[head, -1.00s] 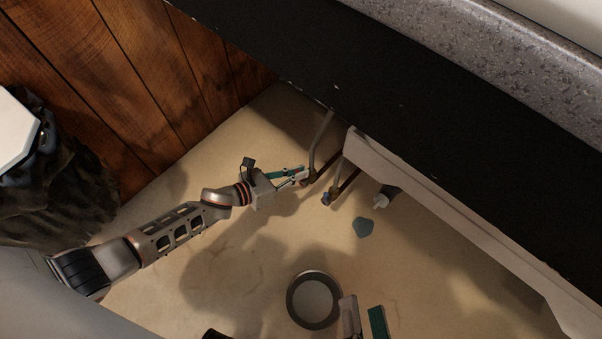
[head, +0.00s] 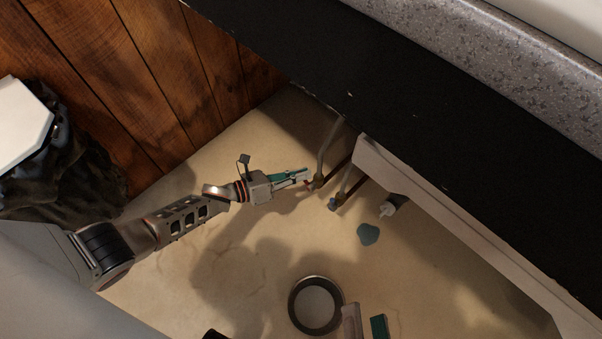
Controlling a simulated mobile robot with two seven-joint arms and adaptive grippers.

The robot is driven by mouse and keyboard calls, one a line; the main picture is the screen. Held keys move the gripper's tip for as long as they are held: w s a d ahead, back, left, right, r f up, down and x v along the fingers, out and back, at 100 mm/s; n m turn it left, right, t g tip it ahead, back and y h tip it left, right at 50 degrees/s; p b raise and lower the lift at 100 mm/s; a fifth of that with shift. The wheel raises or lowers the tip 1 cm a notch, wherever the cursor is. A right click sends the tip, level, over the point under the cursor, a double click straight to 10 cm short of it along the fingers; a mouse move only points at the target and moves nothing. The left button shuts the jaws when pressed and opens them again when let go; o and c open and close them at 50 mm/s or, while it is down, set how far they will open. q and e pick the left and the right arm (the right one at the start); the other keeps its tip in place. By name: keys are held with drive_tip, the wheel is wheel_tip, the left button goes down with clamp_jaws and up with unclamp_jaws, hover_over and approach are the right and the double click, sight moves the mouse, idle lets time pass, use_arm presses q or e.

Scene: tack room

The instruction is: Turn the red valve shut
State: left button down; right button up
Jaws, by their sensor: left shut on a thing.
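The red valve (head: 308,184) is a small red handle on a pipe fitting under the counter, mostly hidden by my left gripper. My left gripper (head: 306,177) reaches in from the left, with its teal-padded fingers shut on the red valve. A similar valve with a blue handle (head: 332,204) is just to the right and lower, not touched. My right gripper (head: 365,322) shows only as two fingertips at the bottom edge, apart and with nothing seen between them. The exact angle of the red handle cannot be made out.
A round metal bowl (head: 293,306) stands on the floor left of my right gripper. A blue-grey puddle (head: 368,234) lies below a pipe end (head: 388,209). The dark counter front (head: 430,130) overhangs the valves. A wooden wall (head: 150,80) and dark cloth bag (head: 85,180) are left.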

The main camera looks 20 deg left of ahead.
use_arm(q)
drive_tip(key=c, duration=2.1)
unclamp_jaws()
drive_tip(key=shift+c, duration=0.2)
drive_tip(key=shift+s, duration=0.1)
drive_tip(key=v, duration=1.2)
